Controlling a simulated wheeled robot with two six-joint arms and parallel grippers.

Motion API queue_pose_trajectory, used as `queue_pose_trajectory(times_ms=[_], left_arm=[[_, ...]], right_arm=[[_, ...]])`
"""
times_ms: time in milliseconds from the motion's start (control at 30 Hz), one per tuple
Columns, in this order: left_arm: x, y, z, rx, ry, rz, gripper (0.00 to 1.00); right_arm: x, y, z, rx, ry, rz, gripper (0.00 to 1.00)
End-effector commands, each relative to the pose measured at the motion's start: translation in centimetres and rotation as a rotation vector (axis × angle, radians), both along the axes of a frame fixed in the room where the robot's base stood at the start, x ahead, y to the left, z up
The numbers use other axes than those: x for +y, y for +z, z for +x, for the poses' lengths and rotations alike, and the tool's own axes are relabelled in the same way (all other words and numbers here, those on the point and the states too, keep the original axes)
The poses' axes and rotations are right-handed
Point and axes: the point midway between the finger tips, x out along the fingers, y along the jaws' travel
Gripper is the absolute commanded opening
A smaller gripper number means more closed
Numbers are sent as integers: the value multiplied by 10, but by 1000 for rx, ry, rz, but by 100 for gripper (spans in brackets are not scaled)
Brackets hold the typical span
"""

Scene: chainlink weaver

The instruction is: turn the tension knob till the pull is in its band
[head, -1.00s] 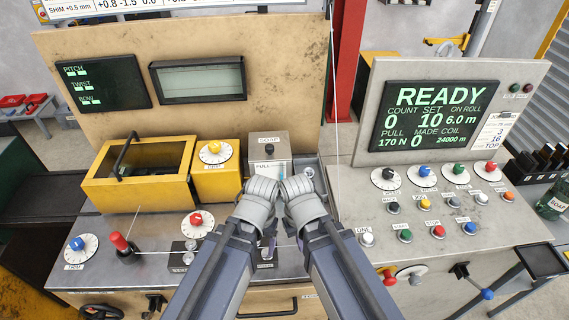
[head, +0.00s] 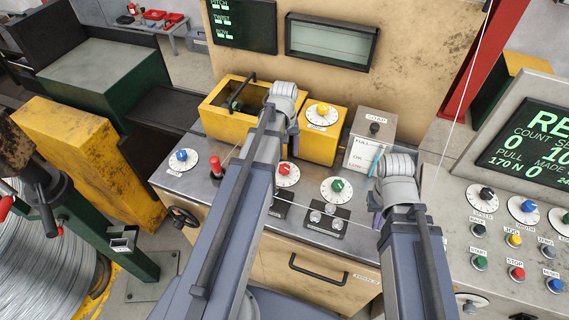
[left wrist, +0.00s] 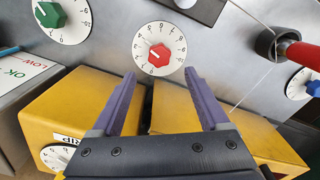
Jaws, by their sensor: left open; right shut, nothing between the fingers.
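Several round white dials with coloured knobs are on the machine. The red-knob dial (head: 286,174) lies below my left gripper in the head view. In the left wrist view, the red knob (left wrist: 159,55) is just beyond and between the open purple fingers, apart from them. The green-knob dial (head: 338,189) is to its right, the blue-knob dial (head: 180,159) to its left. I cannot read which dial is the tension one. My left gripper (left wrist: 160,85) is open and empty. My right gripper (head: 376,200) is shut and empty, beside the green dial. The display (head: 525,150) shows PULL 170 N.
A yellow box (head: 215,115) and a yellow block with a yellow-knob dial (head: 323,112) stand behind the red dial. A red-handled lever (head: 216,166) is near the blue dial. The button console is at the right.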

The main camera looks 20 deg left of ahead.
Motion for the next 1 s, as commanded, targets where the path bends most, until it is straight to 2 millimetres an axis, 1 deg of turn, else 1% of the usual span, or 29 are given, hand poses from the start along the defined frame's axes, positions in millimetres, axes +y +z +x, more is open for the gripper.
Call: queue_pose_trajectory(times_ms=[167,267,467,700,800,1000], left_arm=[[-1,-5,0,0,-2,0,78],[-1,-12,0,0,-3,0,78],[-1,-33,0,0,-4,0,78],[-1,-64,0,0,-4,0,78],[-1,-73,0,0,-4,0,78],[-1,-79,0,0,-4,0,78]], right_arm=[[0,-5,0,0,0,0,0],[0,-12,0,0,0,0,0],[0,-33,0,0,-1,0,0],[0,-64,0,0,-2,0,0],[0,-74,0,0,-2,0,0],[0,-79,0,0,-3,0,0]])
